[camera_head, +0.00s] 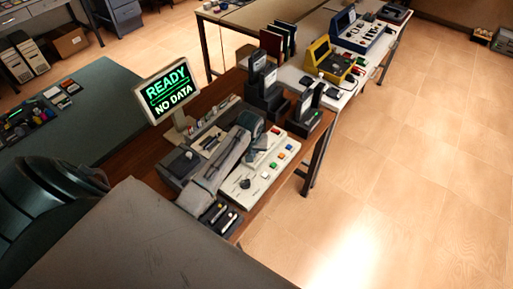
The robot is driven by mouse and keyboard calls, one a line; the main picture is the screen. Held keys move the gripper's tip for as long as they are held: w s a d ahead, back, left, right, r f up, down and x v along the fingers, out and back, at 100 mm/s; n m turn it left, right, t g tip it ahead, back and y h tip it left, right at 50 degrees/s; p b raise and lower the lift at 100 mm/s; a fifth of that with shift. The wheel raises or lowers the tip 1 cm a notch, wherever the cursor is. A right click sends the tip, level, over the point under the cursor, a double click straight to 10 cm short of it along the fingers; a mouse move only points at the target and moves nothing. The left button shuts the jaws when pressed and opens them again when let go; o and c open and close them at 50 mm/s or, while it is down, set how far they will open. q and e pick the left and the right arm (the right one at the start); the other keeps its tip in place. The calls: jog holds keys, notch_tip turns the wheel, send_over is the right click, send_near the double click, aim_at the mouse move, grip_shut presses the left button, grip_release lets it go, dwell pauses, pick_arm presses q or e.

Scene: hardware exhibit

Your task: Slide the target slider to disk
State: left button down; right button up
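I cannot make out the slider or a disk label at this size. No fingertips of my left or right gripper can be made out.
A screen (169,91) reading "READY NO DATA" stands behind the panel. Dark upright devices (266,91) stand at the desk's far end. Beyond are a yellow device (330,60) and a blue one (361,34). A green-topped table (84,121) is at left. The floor at right is clear.

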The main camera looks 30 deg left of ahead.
pick_arm(q)
jog(key=shift+w, duration=0.7)
jog(key=shift+w+d+b, duration=0.15)
jog(key=shift+w+b, duration=0.35)
jog(key=shift+w, duration=0.5)
jog(key=shift+s+p, duration=0.25)
jog(key=shift+p, duration=0.4)
dwell(0.3)
jog(key=shift+r, duration=0.1)
notch_tip(320, 180, up, 2)
jog(key=shift+r+p, duration=0.15)
jog(key=shift+p, duration=0.35)
jog(key=shift+r, duration=2.3)
